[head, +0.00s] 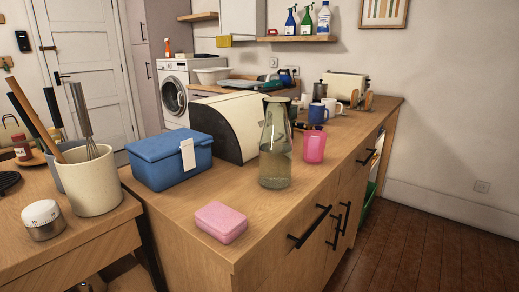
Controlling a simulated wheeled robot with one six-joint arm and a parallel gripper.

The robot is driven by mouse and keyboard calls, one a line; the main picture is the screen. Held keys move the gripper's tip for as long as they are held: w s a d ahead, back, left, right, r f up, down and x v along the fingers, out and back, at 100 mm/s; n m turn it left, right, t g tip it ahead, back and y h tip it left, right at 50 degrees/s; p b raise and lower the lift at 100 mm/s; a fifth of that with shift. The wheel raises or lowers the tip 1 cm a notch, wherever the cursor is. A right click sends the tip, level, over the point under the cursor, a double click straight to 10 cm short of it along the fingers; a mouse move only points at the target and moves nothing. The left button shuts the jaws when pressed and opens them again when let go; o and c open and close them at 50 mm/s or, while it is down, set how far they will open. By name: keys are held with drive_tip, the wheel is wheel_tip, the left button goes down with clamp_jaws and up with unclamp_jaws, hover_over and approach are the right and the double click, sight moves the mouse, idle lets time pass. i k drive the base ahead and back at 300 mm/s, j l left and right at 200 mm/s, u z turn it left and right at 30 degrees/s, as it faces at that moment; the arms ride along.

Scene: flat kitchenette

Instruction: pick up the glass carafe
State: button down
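The glass carafe (276,150) stands upright on the wooden counter. It is clear greenish glass with a narrower neck, and what looks like liquid fills its lower part. A pink tumbler (314,146) stands just right of it. A black and white bread bin (232,124) is behind it to the left. My gripper does not show in the head view.
A blue lidded box (169,158) stands left of the carafe, and a pink sponge-like block (221,222) lies in front. Counter (187,205) is bare before the carafe. A utensil crock (91,181) stands at left.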

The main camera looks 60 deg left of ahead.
sight(276, 145)
drive_tip(key=u, duration=1.85)
